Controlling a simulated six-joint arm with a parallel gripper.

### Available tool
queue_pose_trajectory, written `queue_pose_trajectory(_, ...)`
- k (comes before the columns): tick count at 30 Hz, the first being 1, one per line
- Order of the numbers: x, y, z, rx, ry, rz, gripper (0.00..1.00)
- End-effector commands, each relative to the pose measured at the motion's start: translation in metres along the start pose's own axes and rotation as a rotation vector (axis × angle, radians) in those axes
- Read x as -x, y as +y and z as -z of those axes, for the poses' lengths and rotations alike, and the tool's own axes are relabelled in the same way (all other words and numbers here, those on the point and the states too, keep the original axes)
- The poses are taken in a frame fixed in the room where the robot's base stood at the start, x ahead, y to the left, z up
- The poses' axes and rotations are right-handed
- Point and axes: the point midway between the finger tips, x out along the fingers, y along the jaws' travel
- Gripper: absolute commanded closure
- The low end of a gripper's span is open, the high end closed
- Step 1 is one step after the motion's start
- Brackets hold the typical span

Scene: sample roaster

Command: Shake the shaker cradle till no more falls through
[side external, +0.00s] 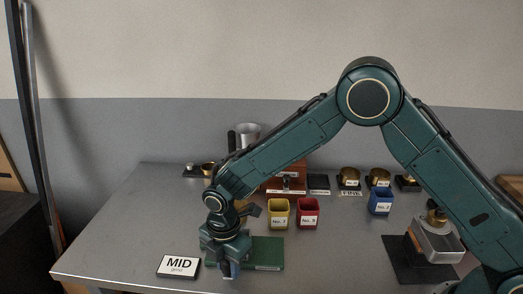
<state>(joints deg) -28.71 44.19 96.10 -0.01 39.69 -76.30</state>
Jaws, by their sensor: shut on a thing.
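A low green base (268,254), which appears to belong to the shaker cradle, sits near the front of the table. My gripper (229,272) points down at its left front part. The jaws are shut on what appears to be the cradle's grip; the hand hides most of it. Part of a brass-coloured round piece shows behind my wrist, but I cannot tell whether it sits in the cradle. No falling material can be made out at this size.
A "MID" card (179,267) lies left of my gripper. A yellow cup (278,213) and a red cup (307,212) stand behind the green base, a blue cup (380,202) farther right. A dark mat (408,262) with a metal device lies right.

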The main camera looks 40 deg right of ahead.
Motion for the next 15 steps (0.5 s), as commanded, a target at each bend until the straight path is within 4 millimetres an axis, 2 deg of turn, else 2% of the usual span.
queue_pose_trajectory(8, 0.0, -0.001, -0.002, -0.003, -0.001, 0.0, 0.9)
queue_pose_trajectory(15, 0.0, -0.01, -0.007, -0.003, -0.002, 0.002, 0.9)
